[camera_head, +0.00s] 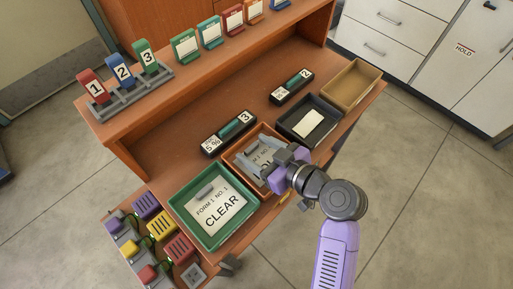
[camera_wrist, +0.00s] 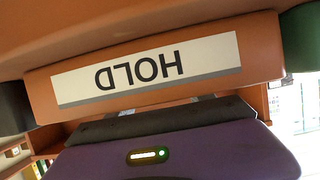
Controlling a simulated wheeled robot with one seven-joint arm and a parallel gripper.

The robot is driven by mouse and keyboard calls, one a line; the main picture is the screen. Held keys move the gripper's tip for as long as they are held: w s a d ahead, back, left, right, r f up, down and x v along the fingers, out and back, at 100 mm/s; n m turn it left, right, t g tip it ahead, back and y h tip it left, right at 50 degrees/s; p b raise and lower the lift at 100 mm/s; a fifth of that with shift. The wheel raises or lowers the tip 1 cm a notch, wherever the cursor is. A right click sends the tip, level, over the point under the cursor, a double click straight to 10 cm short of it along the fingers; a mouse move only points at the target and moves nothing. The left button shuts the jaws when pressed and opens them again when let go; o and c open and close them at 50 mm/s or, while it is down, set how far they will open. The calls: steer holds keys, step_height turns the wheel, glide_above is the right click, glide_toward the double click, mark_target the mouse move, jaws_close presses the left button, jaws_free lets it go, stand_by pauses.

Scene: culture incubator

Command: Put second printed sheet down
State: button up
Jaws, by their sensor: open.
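A printed sheet (camera_head: 256,150) lies in the orange-brown tray (camera_head: 233,160). Its print is partly readable, and my gripper hides much of it. My gripper (camera_head: 262,172) is over this tray with its grey fingers apart, low over the sheet; I cannot tell whether they touch it. In the wrist view, the tray wall (camera_wrist: 258,62) carries a white HOLD label (camera_wrist: 145,70), seen upside down. Another printed sheet (camera_head: 208,206), reading FORM 1 NO. 1, is in the green tray (camera_head: 176,205) to the left, where the word CLEAR also shows.
A black tray (camera_head: 283,127) with a white card (camera_head: 308,123) and an empty tan tray (camera_head: 352,88) stand to the right. Black stands numbered 3 (camera_head: 228,134) and 2 (camera_head: 292,86) are behind. Numbered blocks (camera_head: 121,73) stand on the raised shelf. Coloured blocks (camera_head: 162,225) sit at lower left.

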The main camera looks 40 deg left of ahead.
steer(key=shift+r, duration=0.2)
steer(key=v, duration=1.2)
steer(key=shift+f, duration=0.15)
